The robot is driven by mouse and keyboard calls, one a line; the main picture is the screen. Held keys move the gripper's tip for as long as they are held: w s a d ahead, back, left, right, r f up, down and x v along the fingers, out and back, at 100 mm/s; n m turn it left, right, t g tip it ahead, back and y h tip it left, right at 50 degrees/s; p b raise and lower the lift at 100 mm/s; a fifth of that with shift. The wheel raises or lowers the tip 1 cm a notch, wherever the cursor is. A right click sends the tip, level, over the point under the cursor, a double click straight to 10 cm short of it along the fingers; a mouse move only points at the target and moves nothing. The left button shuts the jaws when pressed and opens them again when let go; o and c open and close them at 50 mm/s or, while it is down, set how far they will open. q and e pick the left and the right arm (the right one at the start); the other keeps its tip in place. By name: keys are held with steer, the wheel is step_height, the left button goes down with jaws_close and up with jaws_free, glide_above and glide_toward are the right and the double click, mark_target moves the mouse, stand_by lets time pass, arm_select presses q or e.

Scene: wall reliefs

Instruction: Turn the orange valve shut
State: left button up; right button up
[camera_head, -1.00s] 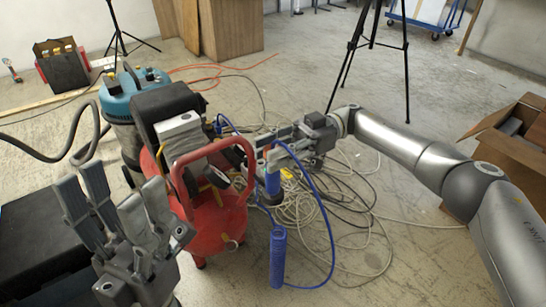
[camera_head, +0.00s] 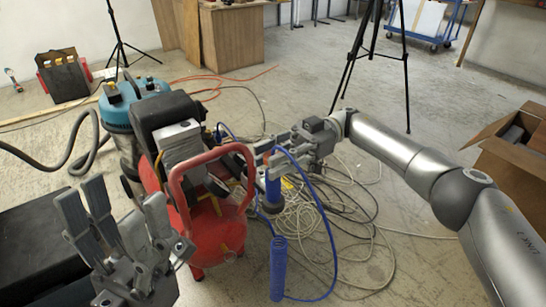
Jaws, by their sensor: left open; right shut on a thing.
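A red air compressor (camera_head: 216,225) with a red tubular handle and black motor stands on the floor left of centre. A blue cylinder (camera_head: 273,190) hangs upright to its right, with a blue coiled hose (camera_head: 278,268) below. My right gripper (camera_head: 272,160) reaches in from the right and is shut at the top of the blue cylinder, beside the handle. Its fingers mostly hide what they hold; only a little orange shows there, so the valve's angle cannot be told. My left gripper (camera_head: 118,222) is open and empty, fingers up, in front of the compressor at lower left.
A teal vacuum (camera_head: 135,100) with a black hose stands behind the compressor. Tangled cables (camera_head: 335,220) lie on the floor below my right gripper. A tripod (camera_head: 372,55) stands behind and a cardboard box (camera_head: 515,150) at right. A black case (camera_head: 35,240) is at lower left.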

steer(key=o, duration=1)
steer(key=shift+o, duration=0.2)
steer(key=shift+r, duration=0.1)
step_height(320, 180, up, 10)
steer(key=shift+f, duration=0.1)
